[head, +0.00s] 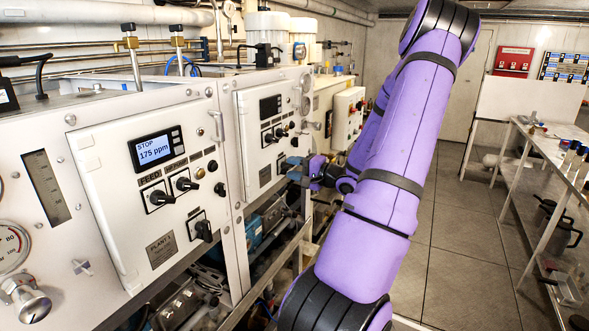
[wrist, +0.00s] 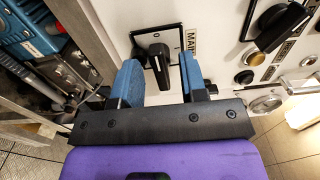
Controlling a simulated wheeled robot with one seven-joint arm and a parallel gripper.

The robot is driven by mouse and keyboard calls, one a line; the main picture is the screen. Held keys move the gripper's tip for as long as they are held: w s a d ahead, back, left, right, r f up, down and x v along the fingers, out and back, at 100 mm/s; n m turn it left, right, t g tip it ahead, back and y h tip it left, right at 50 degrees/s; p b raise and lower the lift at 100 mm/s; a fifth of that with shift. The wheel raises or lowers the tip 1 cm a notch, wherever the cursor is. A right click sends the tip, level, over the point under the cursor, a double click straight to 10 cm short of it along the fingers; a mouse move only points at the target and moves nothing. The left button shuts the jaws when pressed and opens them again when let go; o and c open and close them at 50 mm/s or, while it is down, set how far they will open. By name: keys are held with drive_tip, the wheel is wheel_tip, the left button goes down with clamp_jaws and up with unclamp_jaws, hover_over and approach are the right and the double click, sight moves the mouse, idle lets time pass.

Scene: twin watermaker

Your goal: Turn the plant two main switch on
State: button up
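The plant two panel (head: 247,135) is the farther white panel in the head view, with a dark display and black knobs. In the wrist view, the black main switch (wrist: 159,66) sits on a square plate beside a label reading MAIN. My gripper (wrist: 159,76) is open, with one blue finger on each side of the switch handle and a visible gap on both sides. In the head view my gripper (head: 292,166) is at the lower right of the plant two panel. The fingers and arm hide the switch there.
The nearer panel (head: 150,190) has a display reading STOP 175 ppm, knobs and its own black lower switch (head: 203,230). A metal frame rail (head: 275,265) runs below the panels. A bench (head: 545,150) stands at the right. Open floor (head: 460,230) lies between.

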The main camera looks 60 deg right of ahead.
clamp_jaws()
drive_tip(key=m, duration=0.4)
drive_tip(key=shift+m, duration=0.3)
drive_tip(key=m, duration=0.4)
drive_tip(key=shift+m, duration=0.3)
drive_tip(key=m, duration=0.4)
drive_tip(key=shift+m, duration=2.4)
